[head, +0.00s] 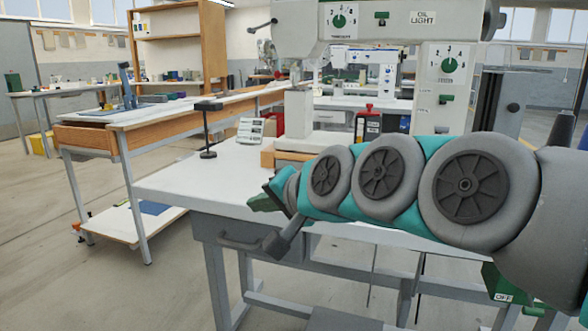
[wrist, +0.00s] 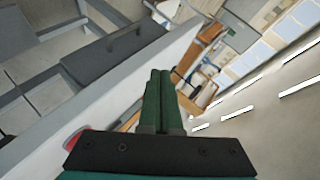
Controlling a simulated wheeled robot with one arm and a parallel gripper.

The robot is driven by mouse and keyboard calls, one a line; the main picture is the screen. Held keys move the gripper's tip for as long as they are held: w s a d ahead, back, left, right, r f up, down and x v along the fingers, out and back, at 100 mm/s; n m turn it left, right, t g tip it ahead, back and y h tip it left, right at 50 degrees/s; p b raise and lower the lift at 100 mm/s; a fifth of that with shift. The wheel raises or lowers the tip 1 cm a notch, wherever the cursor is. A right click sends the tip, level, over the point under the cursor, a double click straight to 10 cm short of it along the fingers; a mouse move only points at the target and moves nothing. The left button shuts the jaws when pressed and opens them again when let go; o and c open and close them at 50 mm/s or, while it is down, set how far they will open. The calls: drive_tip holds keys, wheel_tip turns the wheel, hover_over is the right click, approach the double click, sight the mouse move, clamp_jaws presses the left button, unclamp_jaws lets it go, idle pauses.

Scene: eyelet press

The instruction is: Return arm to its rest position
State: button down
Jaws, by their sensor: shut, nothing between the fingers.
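My arm reaches in from the right of the head view, in front of the white-topped press table (head: 190,180). My gripper (head: 255,197) is at its left end, partly seen from the side, over the table's front part. In the wrist view my gripper (wrist: 160,75) shows two green fingers lying together, shut with nothing between them. The eyelet press (head: 400,22) stands on the table behind my arm. Its lower part is partly hidden by the arm.
A black stand (head: 207,130) and a small panel with rows of marks (head: 250,131) stand on the table. A red-topped item (head: 368,123) is behind my arm. A wooden-edged workbench (head: 90,137) stands at the left. The floor at front left is clear.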

drive_tip(key=s+d+f+n+g+h, duration=0.1)
drive_tip(key=s+d+f, duration=0.15)
drive_tip(key=f, duration=0.25)
drive_tip(key=s+d+f+n+g+h, duration=0.1)
drive_tip(key=s+d+f+g+h, duration=0.15)
drive_tip(key=f, duration=0.25)
drive_tip(key=s+d+f+n+g+h, duration=0.1)
drive_tip(key=s+d+f+g, duration=0.3)
drive_tip(key=s+d+f, duration=0.4)
drive_tip(key=s+d+f+n+g+h, duration=0.1)
drive_tip(key=s+d+f+g+h, duration=0.2)
drive_tip(key=s+d+f, duration=0.4)
drive_tip(key=s+f+g, duration=0.1)
drive_tip(key=s+f, duration=0.1)
drive_tip(key=s, duration=0.6)
drive_tip(key=shift+s+d+f+n, duration=0.15)
drive_tip(key=shift+d+n, duration=0.15)
drive_tip(key=shift+d, duration=0.05)
drive_tip(key=shift+h, duration=0.25)
